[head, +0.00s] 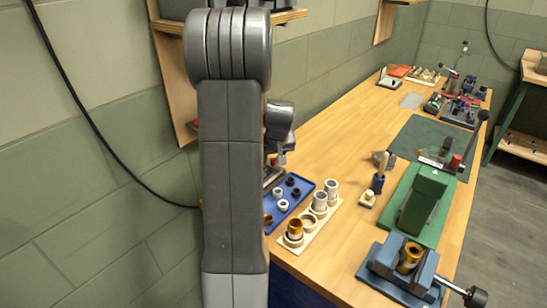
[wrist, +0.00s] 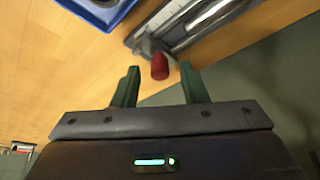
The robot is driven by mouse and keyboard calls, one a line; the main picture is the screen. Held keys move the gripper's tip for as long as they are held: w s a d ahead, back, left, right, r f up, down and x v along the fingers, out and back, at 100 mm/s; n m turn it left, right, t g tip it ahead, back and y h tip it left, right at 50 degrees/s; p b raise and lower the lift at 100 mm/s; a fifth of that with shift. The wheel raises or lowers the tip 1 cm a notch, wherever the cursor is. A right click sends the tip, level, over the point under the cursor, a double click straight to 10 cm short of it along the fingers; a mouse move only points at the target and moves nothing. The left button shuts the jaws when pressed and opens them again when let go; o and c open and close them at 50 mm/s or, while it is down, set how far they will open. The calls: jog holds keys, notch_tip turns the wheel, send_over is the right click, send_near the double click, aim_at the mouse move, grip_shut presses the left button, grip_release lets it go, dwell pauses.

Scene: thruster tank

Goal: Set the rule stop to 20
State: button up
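The metal rule (wrist: 205,18) lies on the wooden bench at the top of the wrist view, with its stop's red knob (wrist: 159,67) at its near end. No scale numbers can be read, so I cannot tell where the stop stands. My gripper (wrist: 160,72) is open, its two green fingers apart with the red knob showing between their tips. I cannot tell whether the fingers are level with the knob or above it. In the head view the rule (head: 271,175) is mostly hidden behind my arm, and my gripper (head: 281,158) is small there.
A blue tray (head: 306,186) with rings lies beside the rule; its corner shows in the wrist view (wrist: 122,20). A pale block (head: 326,222) with cylinders, a blue vise (head: 376,263) and a green fixture (head: 440,220) stand nearer. The wall is close on the left.

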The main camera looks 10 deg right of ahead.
jog(key=v, duration=1.3)
jog(key=shift+s+r, duration=0.15)
jog(key=shift+r, duration=0.15)
jog(key=shift+f, duration=0.1)
jog(key=x, duration=1.3)
jog(key=shift+w+f, duration=0.2)
jog(key=shift+f, duration=0.15)
jog(key=shift+s+a+r, duration=0.1)
jog(key=shift+s+a, duration=0.25)
jog(key=shift+a, duration=0.15)
